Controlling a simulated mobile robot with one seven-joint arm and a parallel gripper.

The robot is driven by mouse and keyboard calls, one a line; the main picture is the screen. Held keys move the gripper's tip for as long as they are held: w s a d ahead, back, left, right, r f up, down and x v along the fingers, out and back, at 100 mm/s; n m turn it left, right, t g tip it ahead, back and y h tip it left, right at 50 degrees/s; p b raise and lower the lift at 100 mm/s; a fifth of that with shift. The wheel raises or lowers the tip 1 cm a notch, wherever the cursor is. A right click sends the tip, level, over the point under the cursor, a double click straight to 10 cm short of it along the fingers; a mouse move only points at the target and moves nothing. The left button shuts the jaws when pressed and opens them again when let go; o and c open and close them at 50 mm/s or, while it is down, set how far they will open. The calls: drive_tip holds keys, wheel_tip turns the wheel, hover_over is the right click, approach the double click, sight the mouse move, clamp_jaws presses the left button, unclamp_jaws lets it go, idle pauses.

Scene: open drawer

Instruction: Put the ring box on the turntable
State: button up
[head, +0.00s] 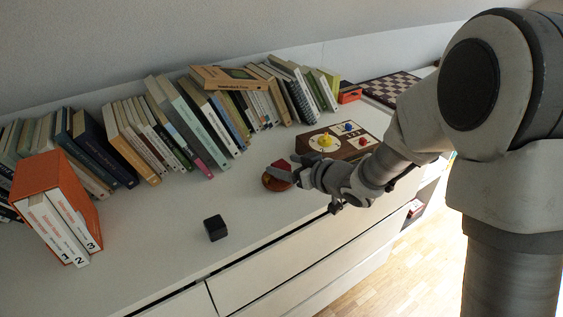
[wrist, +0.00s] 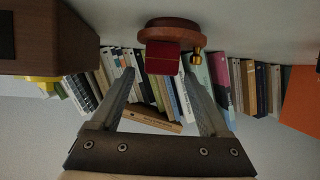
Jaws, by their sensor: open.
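The turntable (head: 268,184) is a small round wooden disc on the white cabinet top, left of my gripper. It shows upside down at the top of the wrist view (wrist: 172,31). A small red box (wrist: 162,58), which looks like the ring box, rests on it; in the head view the red box (head: 283,164) is partly hidden by my gripper. My gripper (wrist: 158,74) is open, its fingertips on either side of the red box in the picture. It also shows in the head view (head: 284,173). I cannot tell whether the fingers touch the box.
A small brass piece (wrist: 198,62) stands at the turntable's edge. A board game box (head: 343,141) lies behind my gripper. A black cube (head: 215,228) sits near the front edge. Rows of books and an orange slipcase (head: 52,175) line the back and left. The top between is clear.

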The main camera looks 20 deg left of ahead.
drive_tip(key=s+d+r+m+t+h+p, duration=0.1)
drive_tip(key=s+d+r+m+h, duration=0.2)
drive_tip(key=d, duration=0.6)
drive_tip(key=s+d+r+m+t+h, duration=0.1)
drive_tip(key=d+r+h, duration=0.35)
drive_tip(key=d, duration=0.35)
drive_tip(key=s+d+r+m+t+h+p, duration=0.1)
drive_tip(key=s+d+r+m+h, duration=0.1)
drive_tip(key=d+r, duration=0.5)
drive_tip(key=s+d+m+g, duration=0.2)
drive_tip(key=s, duration=0.8)
drive_tip(key=s+d+m+g+h, duration=0.1)
drive_tip(key=s+d+m+g, duration=0.2)
drive_tip(key=s, duration=0.6)
drive_tip(key=shift+s+d+f, duration=0.25)
drive_tip(key=shift+s+d, duration=0.1)
drive_tip(key=shift+r+h, duration=0.1)
drive_tip(key=shift+h, duration=0.15)
wheel_tip(320, 180, up, 18)
drive_tip(key=p, duration=1.8)
drive_tip(key=shift+f, duration=0.2)
